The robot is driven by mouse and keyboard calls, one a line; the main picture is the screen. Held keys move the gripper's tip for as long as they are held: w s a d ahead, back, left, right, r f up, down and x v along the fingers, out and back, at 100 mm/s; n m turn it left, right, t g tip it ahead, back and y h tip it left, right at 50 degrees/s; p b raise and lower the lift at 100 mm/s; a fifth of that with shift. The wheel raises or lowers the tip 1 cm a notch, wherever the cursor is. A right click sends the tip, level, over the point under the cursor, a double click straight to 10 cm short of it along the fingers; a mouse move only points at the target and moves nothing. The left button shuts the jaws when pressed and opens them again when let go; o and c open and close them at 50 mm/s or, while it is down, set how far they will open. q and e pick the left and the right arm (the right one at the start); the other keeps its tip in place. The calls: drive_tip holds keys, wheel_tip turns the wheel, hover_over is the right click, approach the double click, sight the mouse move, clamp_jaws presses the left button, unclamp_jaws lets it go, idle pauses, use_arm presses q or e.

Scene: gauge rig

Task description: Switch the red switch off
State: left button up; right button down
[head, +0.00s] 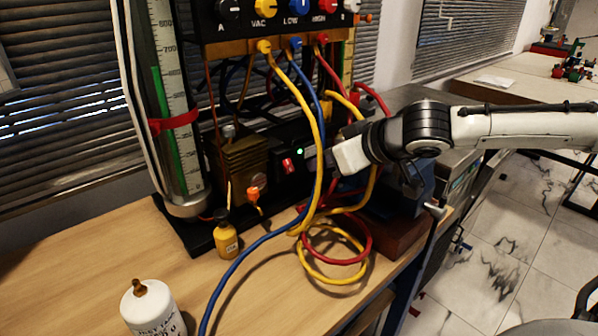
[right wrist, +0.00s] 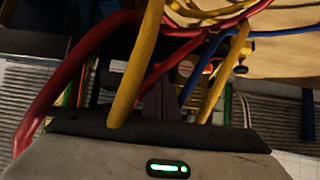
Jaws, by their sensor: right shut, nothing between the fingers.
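The red switch (head: 288,165) sits on the dark front of the gauge rig, low and near its middle, just below a small green light (head: 300,151). Which way its rocker is tipped is too small to tell. My right gripper (head: 328,163) is to the right of the switch, with a gap between them in the head view. Yellow and blue hoses partly cover its fingers. In the right wrist view the dark fingers (right wrist: 162,101) are together with nothing held. I cannot make out the switch in that view. My left gripper is not in view.
Yellow, blue and red hoses (head: 318,130) hang in front of the rig and coil on the wooden table (head: 80,270). A yellow bottle (head: 227,242) and a white canister (head: 152,312) stand on the table. A glass gauge tube (head: 178,100) rises at the left.

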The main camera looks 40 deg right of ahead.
sight(291, 172)
drive_tip(key=b+x, duration=0.3)
drive_tip(key=x, duration=0.4)
drive_tip(key=shift+w+f, duration=0.3)
drive_tip(key=shift+a, duration=0.1)
idle(0.3)
